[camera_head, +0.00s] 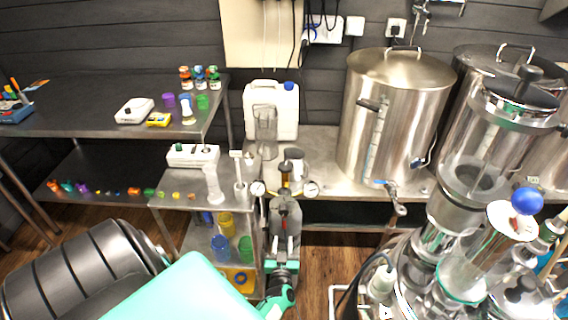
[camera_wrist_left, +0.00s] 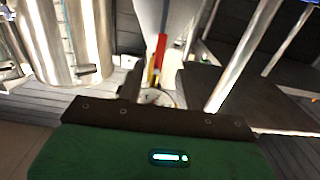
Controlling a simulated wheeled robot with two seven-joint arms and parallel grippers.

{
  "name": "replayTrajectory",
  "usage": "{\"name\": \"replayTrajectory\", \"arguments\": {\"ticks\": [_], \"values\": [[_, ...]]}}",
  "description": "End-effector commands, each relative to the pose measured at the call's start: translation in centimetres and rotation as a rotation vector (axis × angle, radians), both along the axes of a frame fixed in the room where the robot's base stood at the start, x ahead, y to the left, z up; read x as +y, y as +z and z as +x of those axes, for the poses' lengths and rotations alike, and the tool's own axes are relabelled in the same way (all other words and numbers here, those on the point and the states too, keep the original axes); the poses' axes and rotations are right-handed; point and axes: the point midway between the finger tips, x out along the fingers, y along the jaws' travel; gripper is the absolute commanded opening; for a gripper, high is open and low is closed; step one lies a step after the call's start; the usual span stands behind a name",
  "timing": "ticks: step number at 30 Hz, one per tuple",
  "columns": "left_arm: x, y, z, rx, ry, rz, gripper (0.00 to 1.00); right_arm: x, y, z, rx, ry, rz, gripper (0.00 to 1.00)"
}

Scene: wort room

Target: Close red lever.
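The red lever (camera_wrist_left: 160,50) shows upright in the left wrist view, in front of a pale vertical surface, with a yellow part just below it. In the head view the small valve stand (camera_head: 284,205) has a round gauge on each side, and the lever on it is too small to make out clearly. My left gripper (camera_head: 283,243) is low in front of this stand, pointing at it. Its two fingers look apart with nothing between them. In the left wrist view the gripper is below the lever and apart from it. My right gripper is not in view.
A small steel cart (camera_head: 185,199) stands left of the valve stand. A large steel kettle (camera_head: 395,120) and a white jug (camera_head: 271,108) stand on the bench behind. Glass and steel vessels (camera_head: 490,150) crowd the right. Some wooden floor (camera_head: 318,265) is clear right of my left gripper.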

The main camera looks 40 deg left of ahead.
Motion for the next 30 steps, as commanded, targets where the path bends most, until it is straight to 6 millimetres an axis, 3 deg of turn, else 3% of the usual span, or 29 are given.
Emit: {"name": "replayTrajectory", "arguments": {"ticks": [3, 10, 23, 24, 29, 30], "values": [[1.7, 0.1, 2.1, -0.001, -0.001, 0.002, 0.35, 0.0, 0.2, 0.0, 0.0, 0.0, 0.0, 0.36], [3.9, 0.0, 4.8, 0.0, -0.001, 0.0, 0.35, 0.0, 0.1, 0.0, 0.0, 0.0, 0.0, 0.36], [4.7, -0.1, 5.6, 0.001, -0.001, -0.001, 0.35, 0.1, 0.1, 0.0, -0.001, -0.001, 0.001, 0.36], [4.7, -0.1, 5.6, 0.001, -0.001, -0.001, 0.34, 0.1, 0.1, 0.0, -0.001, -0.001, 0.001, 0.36], [4.7, -0.1, 5.6, 0.001, -0.001, -0.001, 0.02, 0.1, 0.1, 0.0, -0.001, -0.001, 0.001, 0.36], [4.7, -0.1, 5.6, 0.001, -0.001, -0.001, 0.0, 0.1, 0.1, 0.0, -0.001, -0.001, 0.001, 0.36]]}}
